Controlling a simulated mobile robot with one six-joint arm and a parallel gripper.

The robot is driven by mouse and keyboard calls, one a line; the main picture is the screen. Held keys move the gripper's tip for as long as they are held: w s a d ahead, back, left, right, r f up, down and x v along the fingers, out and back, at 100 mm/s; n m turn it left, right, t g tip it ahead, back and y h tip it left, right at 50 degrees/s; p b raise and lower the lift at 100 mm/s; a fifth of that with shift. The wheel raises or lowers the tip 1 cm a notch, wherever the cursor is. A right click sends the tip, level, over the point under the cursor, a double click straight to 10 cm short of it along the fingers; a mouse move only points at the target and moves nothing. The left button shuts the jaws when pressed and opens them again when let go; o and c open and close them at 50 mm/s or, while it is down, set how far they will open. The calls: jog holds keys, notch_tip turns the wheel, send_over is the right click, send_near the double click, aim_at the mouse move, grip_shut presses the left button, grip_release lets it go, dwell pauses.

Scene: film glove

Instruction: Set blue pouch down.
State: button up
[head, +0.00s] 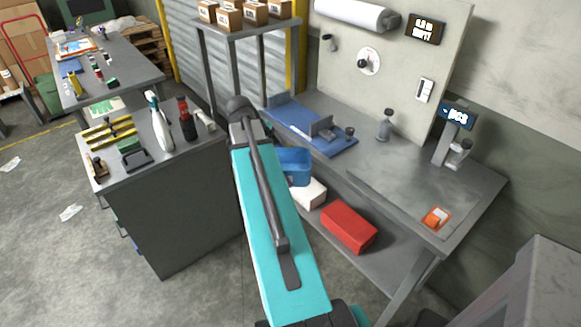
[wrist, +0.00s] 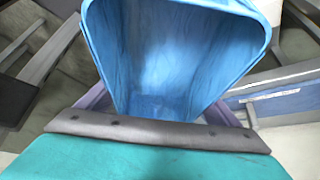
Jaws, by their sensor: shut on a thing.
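The blue pouch (wrist: 175,50) fills the upper middle of the wrist view, close to the camera, with a wide rim and a smooth, shiny face. My gripper (wrist: 165,108) is shut on it; the purplish fingers show at either side of the pouch's lower part. In the head view my teal arm hides the gripper. A bright blue thing (head: 294,165) shows just right of the arm there, below the workbench's front edge; I cannot tell whether it is the held pouch or a bin on the lower shelf.
The grey workbench (head: 400,165) carries a blue fixture (head: 300,122), a small bottle (head: 385,125), a display stand (head: 455,130) and an orange-white item (head: 437,217). A red box (head: 348,227) and white box (head: 308,192) lie below. A tool cabinet (head: 190,215) stands left.

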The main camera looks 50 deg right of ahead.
jog(key=w+a+r+n+t+h+b, duration=0.15)
jog(key=w+a+n+t, duration=0.25)
jog(key=w+a+n, duration=0.5)
jog(key=w+a+r+n+t+h, duration=0.1)
jog(key=w+a+r+n+t, duration=0.15)
jog(key=w+a+n, duration=0.6)
jog(key=w+a+r+n+t+y, duration=0.1)
jog(key=w+a+r+n+y, duration=0.1)
jog(key=a, duration=0.6)
jog(key=w+a+r+n+t+y, duration=0.2)
jog(key=w+a+n, duration=0.3)
jog(key=a, duration=0.3)
jog(key=w+a+r+n+t+y+b, duration=0.1)
jog(key=w+a+n, duration=0.3)
jog(key=a, duration=0.5)
jog(key=shift+r+y, duration=0.55)
jog(key=shift+a+n, duration=0.35)
jog(key=shift+a, duration=0.55)
jog(key=shift+w, duration=0.1)
